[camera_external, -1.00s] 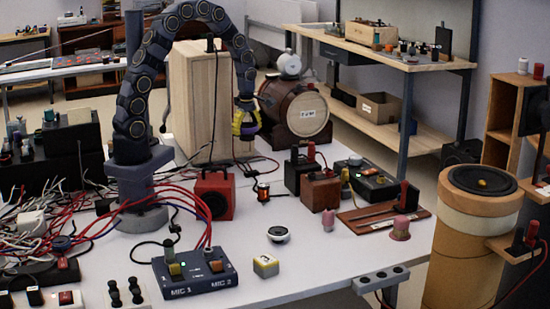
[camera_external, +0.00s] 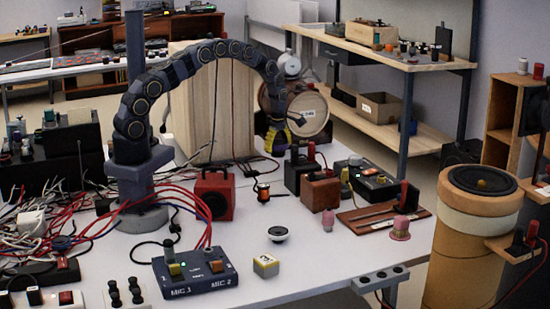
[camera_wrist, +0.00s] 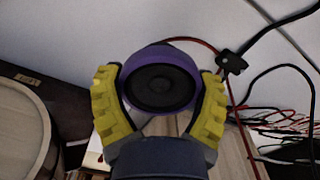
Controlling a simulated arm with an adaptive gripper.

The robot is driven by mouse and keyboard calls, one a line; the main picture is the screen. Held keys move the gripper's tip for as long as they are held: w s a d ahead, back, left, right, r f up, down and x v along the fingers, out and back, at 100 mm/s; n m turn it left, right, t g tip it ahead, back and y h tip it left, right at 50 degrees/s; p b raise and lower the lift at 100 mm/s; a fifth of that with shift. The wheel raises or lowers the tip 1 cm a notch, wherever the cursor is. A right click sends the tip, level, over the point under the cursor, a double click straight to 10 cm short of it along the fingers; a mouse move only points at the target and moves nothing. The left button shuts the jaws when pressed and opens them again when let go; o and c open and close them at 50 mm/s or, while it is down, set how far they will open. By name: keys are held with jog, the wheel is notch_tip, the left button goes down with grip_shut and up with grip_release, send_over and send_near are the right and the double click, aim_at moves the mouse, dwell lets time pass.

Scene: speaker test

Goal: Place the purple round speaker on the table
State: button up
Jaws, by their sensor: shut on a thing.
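The purple round speaker (camera_wrist: 160,85) has a black cone and a purple rim. In the wrist view it sits between the two yellow fingers of my gripper (camera_wrist: 160,74), which are shut on its sides.
The wooden barrel (camera_external: 306,117) and tall wooden box (camera_external: 197,110) stand near my gripper. A red speaker (camera_external: 213,193), brown box (camera_external: 320,192) and black-white disc (camera_external: 278,234) sit on the table. Cables crowd the left. The table's front middle has clear patches.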

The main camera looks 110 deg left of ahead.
aim_at(280, 157)
jog(key=shift+w+a+f, duration=0.2)
jog(key=shift+a+f, duration=0.2)
jog(key=shift+f, duration=0.1)
notch_tip(280, 157, down, 3)
jog(key=shift+s+r, duration=0.1)
jog(key=shift+r, duration=0.1)
jog(key=shift+f, duration=0.2)
jog(key=shift+f, duration=0.15)
jog(key=o, duration=1.1)
notch_tip(280, 157, up, 12)
jog(key=shift+r, duration=0.1)
